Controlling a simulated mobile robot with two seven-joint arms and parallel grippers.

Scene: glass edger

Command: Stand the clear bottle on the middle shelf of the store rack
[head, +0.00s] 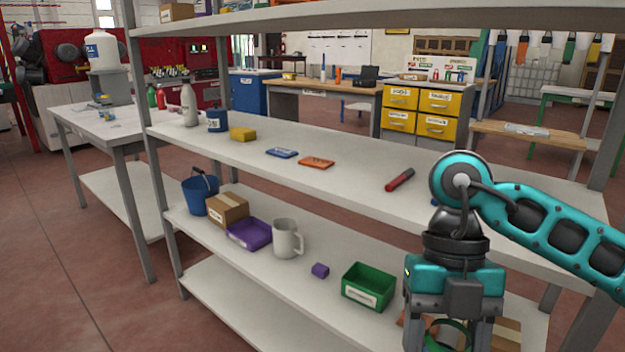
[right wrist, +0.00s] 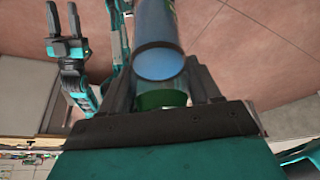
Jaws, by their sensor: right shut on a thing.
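My right gripper (head: 452,335) points down in front of the store rack at the lower right of the head view. It is shut on the clear bottle, whose green part (head: 447,338) shows between the fingers. In the right wrist view the bottle (right wrist: 160,45) looks bluish and see-through, with a green band by the fingers; the rest is hidden. My left gripper (right wrist: 63,22) shows at the upper left there, fingers apart and empty. The store rack has several white shelves: one with tools (head: 350,180), one below with bins (head: 300,272), and a lower one (head: 230,300).
The shelf below holds a blue bucket (head: 198,198), mug (head: 286,240) and green bin (head: 368,287). A rack post (head: 150,150) stands at left.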

